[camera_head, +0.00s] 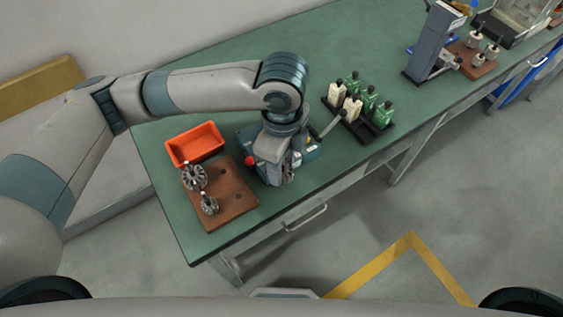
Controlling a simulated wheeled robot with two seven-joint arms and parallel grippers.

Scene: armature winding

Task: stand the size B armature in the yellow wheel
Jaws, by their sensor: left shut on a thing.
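My left gripper (279,172) reaches down over the teal machine (248,139) near the front of the bench. It is shut on a small grey thing at its tips, mostly hidden by the fingers; it may be an armature, but its size mark cannot be read. Two armatures, a back one (194,177) and a front one (209,204), stand upright on the brown board (232,209) to the left. Two bare holes show on that board. I cannot make out the yellow wheel; my arm and gripper hide much of the machine. My right gripper is not in view.
An orange bin (195,144) stands behind the board. A black tray (376,134) with green and white bottles stands right of the machine. A grey press (427,45) and a second brown board (474,65) are farther right. The green bench (173,204) has free room between them.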

